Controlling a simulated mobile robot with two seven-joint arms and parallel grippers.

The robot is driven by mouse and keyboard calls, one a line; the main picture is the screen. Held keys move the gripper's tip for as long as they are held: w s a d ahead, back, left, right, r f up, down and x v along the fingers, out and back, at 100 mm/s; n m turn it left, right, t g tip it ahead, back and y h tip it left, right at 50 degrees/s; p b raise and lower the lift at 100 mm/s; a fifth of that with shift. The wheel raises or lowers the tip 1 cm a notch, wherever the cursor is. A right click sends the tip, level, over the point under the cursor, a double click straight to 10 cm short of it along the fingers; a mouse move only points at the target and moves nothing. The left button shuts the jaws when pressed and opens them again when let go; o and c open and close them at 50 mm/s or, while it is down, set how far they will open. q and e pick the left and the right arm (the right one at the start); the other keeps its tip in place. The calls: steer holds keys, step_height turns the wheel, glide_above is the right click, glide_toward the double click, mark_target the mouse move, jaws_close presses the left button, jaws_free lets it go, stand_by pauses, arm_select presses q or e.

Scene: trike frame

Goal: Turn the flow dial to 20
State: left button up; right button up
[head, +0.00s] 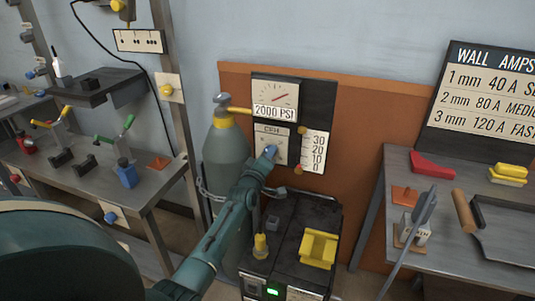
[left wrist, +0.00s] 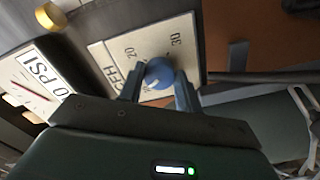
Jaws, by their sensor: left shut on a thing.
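The flow dial is a round blue knob (left wrist: 158,72) on a cream plate (left wrist: 103,57) marked CFH, with 20 and 30 readable in the left wrist view. In the head view the dial (head: 270,151) sits below the 2000 PSI gauge (head: 275,97). My left gripper (left wrist: 157,92) is shut on the dial, one finger on each side of it. In the head view its tip (head: 266,160) reaches the plate. Where the dial points I cannot tell; part of its scale is hidden by the gripper. My right gripper is not in view.
A scale tube (head: 315,151) marked 0 to 30 stands right of the dial. A grey-green gas cylinder (head: 226,148) stands at its left. Below is a black machine (head: 310,212) with a yellow block (head: 318,249) on top. Workbenches stand on both sides.

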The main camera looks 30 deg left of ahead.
arm_select(q)
steer(key=shift+a+m+p, duration=0.15)
steer(key=shift+m+p, duration=1.2)
steer(key=shift+m, duration=5.65)
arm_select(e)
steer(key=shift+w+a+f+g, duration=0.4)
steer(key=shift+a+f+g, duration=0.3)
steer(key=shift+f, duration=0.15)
arm_select(q)
steer(key=shift+r, duration=0.1)
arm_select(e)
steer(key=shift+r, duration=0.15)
arm_select(q)
steer(key=o, duration=0.9)
steer(key=shift+o, duration=0.5)
